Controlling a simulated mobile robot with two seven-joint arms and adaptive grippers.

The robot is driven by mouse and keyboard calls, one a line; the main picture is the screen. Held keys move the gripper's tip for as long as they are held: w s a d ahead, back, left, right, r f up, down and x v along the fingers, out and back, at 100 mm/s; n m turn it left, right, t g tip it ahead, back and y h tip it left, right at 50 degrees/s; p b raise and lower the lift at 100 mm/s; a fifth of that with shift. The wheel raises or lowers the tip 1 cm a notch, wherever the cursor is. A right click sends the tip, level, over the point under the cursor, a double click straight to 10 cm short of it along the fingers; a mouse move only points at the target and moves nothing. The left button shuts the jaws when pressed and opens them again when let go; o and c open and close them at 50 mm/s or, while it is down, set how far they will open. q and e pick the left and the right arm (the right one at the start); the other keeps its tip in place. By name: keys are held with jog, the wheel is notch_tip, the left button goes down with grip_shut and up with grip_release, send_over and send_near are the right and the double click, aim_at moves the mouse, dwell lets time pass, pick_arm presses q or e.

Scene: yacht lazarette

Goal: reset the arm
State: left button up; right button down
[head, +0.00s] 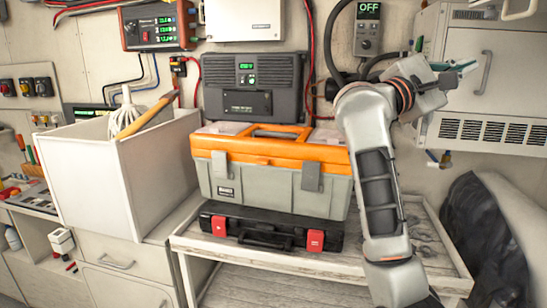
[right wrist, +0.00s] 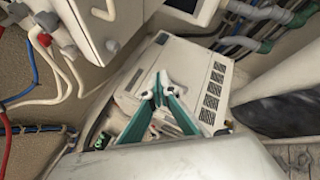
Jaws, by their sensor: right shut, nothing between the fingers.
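My right arm rises in the right half of the head view, bent at the top. Its right gripper (head: 466,67) points to the right, up in front of the white wall cabinet. In the right wrist view the two teal fingers of the right gripper (right wrist: 160,92) meet at their tips. The gripper is shut and nothing shows between the fingers. My left gripper is not in view.
An orange and grey toolbox (head: 270,165) sits on a black case (head: 270,228) on a wooden cart (head: 425,250). A white bin (head: 95,185) stands left. The white cabinet (head: 488,85) is close behind the gripper. A dark covered bundle (head: 480,235) stands at right.

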jog(key=s+a+f+m+t+y, duration=0.1)
jog(key=a+f+m+t+y, duration=0.5)
jog(key=f, duration=0.8)
jog(key=s+a+f+m+t+y, duration=0.1)
jog(key=a+f+m+t+y, duration=0.55)
jog(key=f, duration=0.85)
jog(key=a+f+m+t+y, duration=0.35)
jog(key=f+m+y, duration=0.55)
jog(key=f, duration=0.5)
jog(key=s+a+f+n+g+y, duration=0.1)
jog(key=s+f+n+g, duration=0.35)
jog(key=f, duration=0.65)
jog(key=s+a+f+n+g+y, duration=0.1)
jog(key=s+f+n+g+y, duration=0.15)
jog(key=s+f+n, duration=0.55)
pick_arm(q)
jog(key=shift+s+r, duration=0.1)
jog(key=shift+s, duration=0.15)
pick_arm(e)
jog(key=s+d+f+n+g+h, duration=0.2)
jog(key=s+f+g, duration=0.3)
jog(key=s+f, duration=0.7)
notch_tip(320, 180, down, 3)
jog(key=shift+f+n+g, duration=0.1)
jog(key=shift+n+g, duration=0.3)
